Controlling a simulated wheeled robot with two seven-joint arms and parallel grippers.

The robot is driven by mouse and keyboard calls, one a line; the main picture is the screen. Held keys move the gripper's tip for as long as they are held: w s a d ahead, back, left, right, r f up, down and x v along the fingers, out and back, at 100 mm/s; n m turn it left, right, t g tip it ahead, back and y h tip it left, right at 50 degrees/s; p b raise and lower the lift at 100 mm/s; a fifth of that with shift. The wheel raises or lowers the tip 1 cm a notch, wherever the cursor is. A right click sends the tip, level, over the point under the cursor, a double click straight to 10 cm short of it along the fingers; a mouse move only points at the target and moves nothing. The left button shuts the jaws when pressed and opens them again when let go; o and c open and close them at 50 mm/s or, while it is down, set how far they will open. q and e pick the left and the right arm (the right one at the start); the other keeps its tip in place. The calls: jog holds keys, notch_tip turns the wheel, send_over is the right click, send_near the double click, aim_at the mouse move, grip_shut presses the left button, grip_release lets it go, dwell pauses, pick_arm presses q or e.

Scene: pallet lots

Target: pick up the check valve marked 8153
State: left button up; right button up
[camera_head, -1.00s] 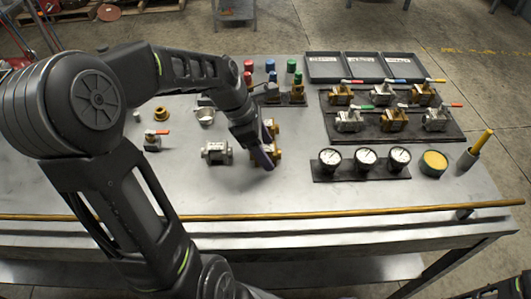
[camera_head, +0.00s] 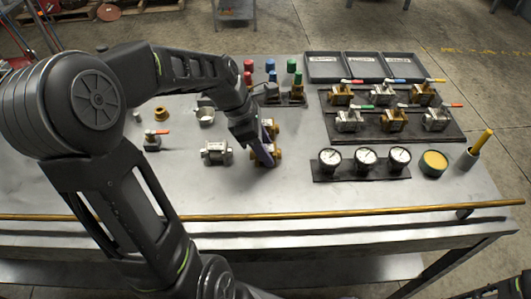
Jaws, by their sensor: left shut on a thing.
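My left gripper (camera_head: 264,152) is at the middle of the metal table, shut on a brass valve body (camera_head: 276,154). The fingers and wrist cover much of it, and only its right side and ends show. It appears at or very near the table top; I cannot tell whether it touches. A silver valve body (camera_head: 215,153) lies just left of the gripper, apart from it. I cannot read a number 8153 on either one.
Three gauges (camera_head: 365,158) stand on a dark base at the right. Behind them is a dark board (camera_head: 448,130) with several lever valves, and grey trays (camera_head: 325,68). A small red-handled valve (camera_head: 152,142) and brass fitting (camera_head: 161,113) are left. The table front is clear.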

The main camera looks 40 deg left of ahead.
pick_arm(q)
grip_shut()
jog(key=shift+r, duration=0.1)
notch_tip(320, 180, up, 10)
jog(key=shift+f, duration=0.1)
dwell(0.6)
dwell(0.4)
